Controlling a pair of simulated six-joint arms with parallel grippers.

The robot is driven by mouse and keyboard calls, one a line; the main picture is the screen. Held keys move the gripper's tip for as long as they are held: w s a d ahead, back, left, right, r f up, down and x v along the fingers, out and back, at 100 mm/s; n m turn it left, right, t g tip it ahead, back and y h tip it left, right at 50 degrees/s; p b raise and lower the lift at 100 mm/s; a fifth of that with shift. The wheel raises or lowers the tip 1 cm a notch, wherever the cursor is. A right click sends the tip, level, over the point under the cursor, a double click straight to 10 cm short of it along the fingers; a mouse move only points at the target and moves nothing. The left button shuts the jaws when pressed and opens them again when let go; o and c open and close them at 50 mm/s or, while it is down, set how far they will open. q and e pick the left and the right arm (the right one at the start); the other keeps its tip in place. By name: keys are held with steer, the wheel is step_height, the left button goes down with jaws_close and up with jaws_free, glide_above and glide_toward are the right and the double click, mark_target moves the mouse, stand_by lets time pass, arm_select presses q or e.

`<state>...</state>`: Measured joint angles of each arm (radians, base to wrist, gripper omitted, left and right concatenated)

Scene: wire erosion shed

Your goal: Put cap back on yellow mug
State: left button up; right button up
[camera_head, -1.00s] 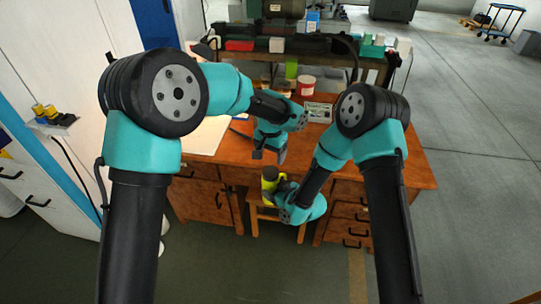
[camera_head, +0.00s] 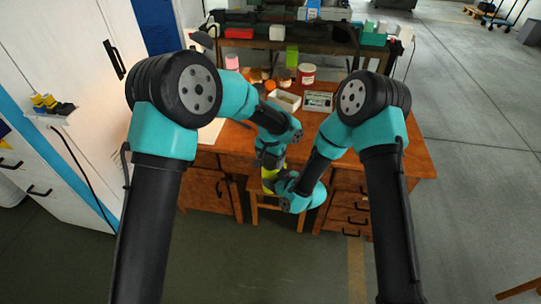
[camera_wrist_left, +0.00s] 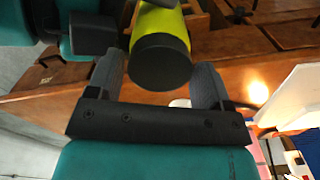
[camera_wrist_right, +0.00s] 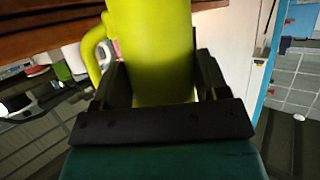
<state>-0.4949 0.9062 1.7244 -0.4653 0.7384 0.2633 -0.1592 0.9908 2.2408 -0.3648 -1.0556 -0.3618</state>
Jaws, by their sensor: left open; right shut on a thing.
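The yellow mug (camera_head: 269,186) is in front of the desk, partly hidden by my arms in the head view. My right gripper (camera_wrist_right: 160,80) is shut on the yellow mug body in the right wrist view (camera_wrist_right: 152,45), with the handle beside the left finger. In the left wrist view, a dark round cap (camera_wrist_left: 162,65) covers the end of the yellow mug (camera_wrist_left: 160,25) facing that camera, with no visible gap. My left gripper (camera_wrist_left: 157,75) is open, one finger on either side of the cap. Finger contact cannot be told.
A wooden desk (camera_head: 400,160) with drawers stands behind the grippers. It carries a white box (camera_head: 286,100), a red-and-white tub (camera_head: 306,74) and several small containers. A wooden stool (camera_head: 265,208) is just below the mug. The desk's right side is clear.

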arm_select(q)
steer(key=c, duration=0.7)
steer(key=o, duration=1.1)
steer(key=shift+c, duration=0.2)
steer(key=shift+r, duration=0.1)
step_height(320, 180, up, 12)
